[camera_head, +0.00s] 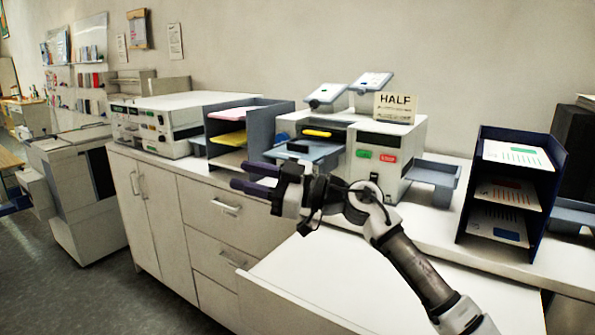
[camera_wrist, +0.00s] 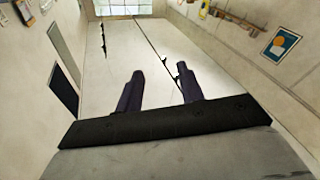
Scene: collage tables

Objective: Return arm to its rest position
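My gripper (camera_head: 250,177) is in the middle of the head view, held in front of the counter and above the drawers. Its two dark purple fingers point left and stand apart with nothing between them. In the wrist view the two fingers of my gripper (camera_wrist: 158,92) also show apart and empty, with pale wall or ceiling surfaces beyond them. My arm reaches in from the lower right of the head view, over the white worktop (camera_head: 340,275).
Behind my gripper stands a machine (camera_head: 345,150) with a HALF sign (camera_head: 395,107). A grey paper sorter (camera_head: 240,135) is left of it, a dark blue tray rack (camera_head: 512,190) right. Drawers (camera_head: 228,215) lie below. Floor (camera_head: 75,295) is free at lower left.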

